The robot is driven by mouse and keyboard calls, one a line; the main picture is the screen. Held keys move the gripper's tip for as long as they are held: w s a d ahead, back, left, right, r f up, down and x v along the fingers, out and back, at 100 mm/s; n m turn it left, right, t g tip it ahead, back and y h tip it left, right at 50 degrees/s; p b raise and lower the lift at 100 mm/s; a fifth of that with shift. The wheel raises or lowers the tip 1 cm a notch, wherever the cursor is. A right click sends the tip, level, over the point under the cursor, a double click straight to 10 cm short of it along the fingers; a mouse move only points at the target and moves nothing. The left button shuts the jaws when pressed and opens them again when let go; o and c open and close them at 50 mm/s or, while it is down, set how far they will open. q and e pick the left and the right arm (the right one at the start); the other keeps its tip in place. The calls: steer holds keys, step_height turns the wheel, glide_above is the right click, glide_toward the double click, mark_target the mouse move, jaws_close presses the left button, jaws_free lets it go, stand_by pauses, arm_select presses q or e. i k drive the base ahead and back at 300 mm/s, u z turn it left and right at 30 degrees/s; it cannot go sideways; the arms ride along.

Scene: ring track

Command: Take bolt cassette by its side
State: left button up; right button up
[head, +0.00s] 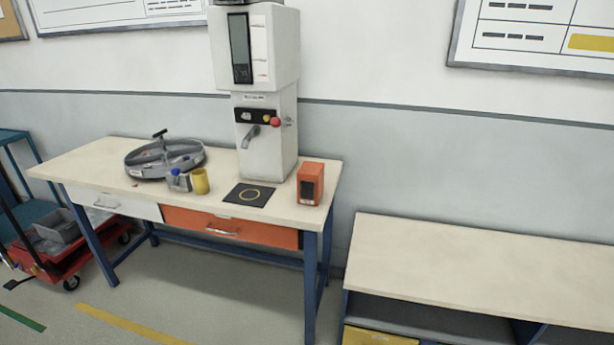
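An orange upright box with a dark front panel (311,183), which looks like the bolt cassette, stands at the right end of the workbench top. Its front and one side show, and nothing covers it. It stands apart from the white machine (268,140) to its left. Neither of my grippers is in view.
The workbench (110,158) also holds a round grey ring fixture (140,172), a yellow cup (200,181), a small grey-blue item (178,181) and a black mat (249,195). A lower bench (480,262) stands right. A red cart (72,262) is left. Floor in front is clear.

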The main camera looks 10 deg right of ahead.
mark_target(310, 177)
steer(key=z, duration=0.6)
steer(key=i, duration=0.85)
steer(key=z, duration=0.75)
